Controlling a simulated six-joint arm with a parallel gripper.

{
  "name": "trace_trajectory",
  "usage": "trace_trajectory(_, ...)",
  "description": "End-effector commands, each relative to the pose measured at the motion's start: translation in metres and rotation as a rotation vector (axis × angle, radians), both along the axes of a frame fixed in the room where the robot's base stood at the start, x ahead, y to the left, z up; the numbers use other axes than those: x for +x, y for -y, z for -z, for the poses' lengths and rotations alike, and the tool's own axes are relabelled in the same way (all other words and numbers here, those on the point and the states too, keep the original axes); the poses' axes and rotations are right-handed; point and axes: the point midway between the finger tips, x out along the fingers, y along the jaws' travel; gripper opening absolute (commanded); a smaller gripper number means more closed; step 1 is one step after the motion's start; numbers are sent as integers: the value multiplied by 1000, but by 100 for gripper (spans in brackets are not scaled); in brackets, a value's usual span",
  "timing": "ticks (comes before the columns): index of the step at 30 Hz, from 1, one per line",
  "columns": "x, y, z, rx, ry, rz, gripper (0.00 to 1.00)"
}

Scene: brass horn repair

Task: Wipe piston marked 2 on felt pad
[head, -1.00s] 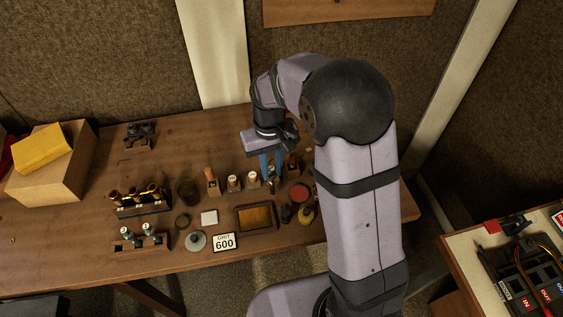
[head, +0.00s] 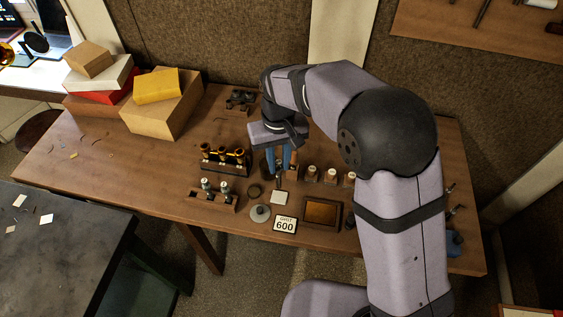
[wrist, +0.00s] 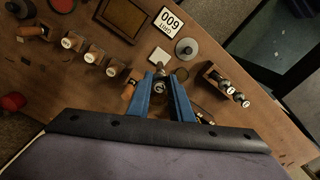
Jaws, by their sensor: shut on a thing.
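My gripper (head: 281,162), with blue fingers, is shut on a slim metal piston (head: 279,178), held upright over the bench. In the wrist view the piston (wrist: 159,87) shows its round marked top between the fingers (wrist: 160,94); the mark looks like a 2 but is small. A pale square pad (head: 280,198), which looks like the felt pad, lies just in front of the piston; it also shows in the wrist view (wrist: 160,56). I cannot tell whether the piston's lower end touches anything. A wooden rack (head: 228,206) holds two other pistons (wrist: 236,93).
A "GRIT 600" card (head: 285,224), a grey disc with a knob (head: 260,213) and a framed brown tray (head: 322,213) lie near the pad. White-topped blocks (head: 330,175) stand to the right. The brass valve group (head: 224,158) stands left of my gripper.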

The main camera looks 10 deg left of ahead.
Motion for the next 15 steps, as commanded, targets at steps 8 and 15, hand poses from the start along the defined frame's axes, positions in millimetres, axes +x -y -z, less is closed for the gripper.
trace_trajectory(8, 0, 0, 0, 0, 1, 0, 0)
trace_trajectory(15, 0, 0, 5, 0, 0, -3, 0)
